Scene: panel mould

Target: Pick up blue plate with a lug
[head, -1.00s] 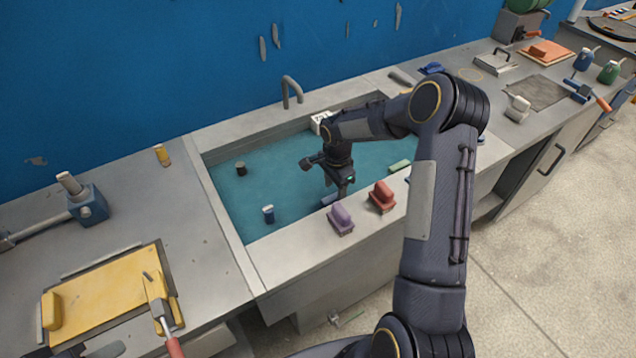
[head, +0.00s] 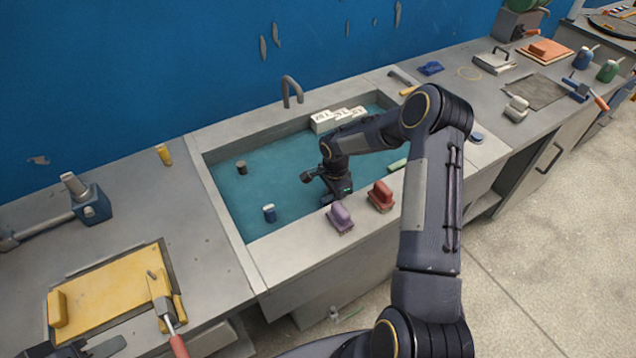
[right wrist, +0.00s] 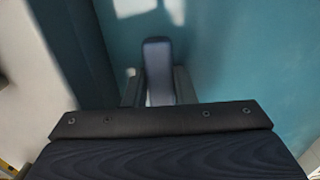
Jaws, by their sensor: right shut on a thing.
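My right gripper (head: 338,196) is low in the blue-green sink basin (head: 232,205), near its front wall. In the right wrist view the gripper (right wrist: 158,92) is shut on a narrow, rounded dark-blue piece, which I take to be the lug of the blue plate (right wrist: 157,68). The piece stands up between the two fingers. The rest of the plate is hidden by the gripper and its housing. In the head view the gripper covers the plate. My left gripper is not in view.
A purple-handled block (head: 340,218) and a red-handled block (head: 381,196) stand on the sink's front ledge, close to my gripper. A white lettered block (head: 325,121) is at the basin's back. A small blue-and-white cylinder (head: 269,213) and a dark one (head: 241,167) stand left, with free room between.

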